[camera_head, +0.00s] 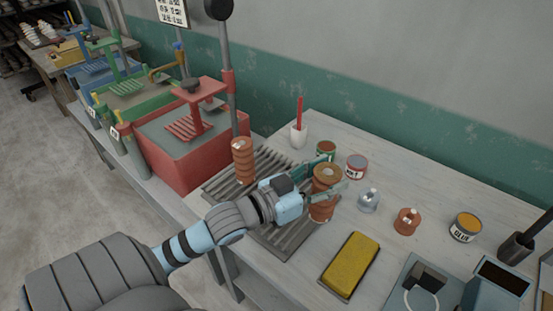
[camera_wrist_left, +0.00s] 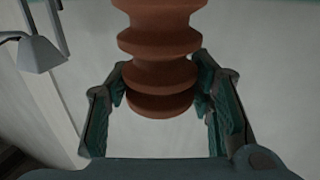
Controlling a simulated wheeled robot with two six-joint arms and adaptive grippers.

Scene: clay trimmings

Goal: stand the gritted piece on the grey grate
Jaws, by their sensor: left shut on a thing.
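A ribbed terracotta piece with a tan, rough-looking top (camera_head: 325,172) is held upright by my left gripper (camera_head: 328,190) at the right edge of the grey grate (camera_head: 284,235). I cannot tell if its foot touches anything. In the left wrist view the fingers (camera_wrist_left: 168,110) sit on both sides of the lower ridges of the ribbed piece (camera_wrist_left: 160,72). A second ribbed terracotta piece (camera_head: 243,162) stands upright on the far left part of the grate. My left arm hides the middle of the grate. My right gripper is not in view.
A red bin (camera_head: 185,150) stands left of the grate. Cans (camera_head: 356,167), a glass bottle (camera_head: 368,201), a small terracotta pot (camera_head: 407,222) and a yellow sponge-like block (camera_head: 350,264) lie to the right. A white cup (camera_head: 298,136) with a red stick is behind.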

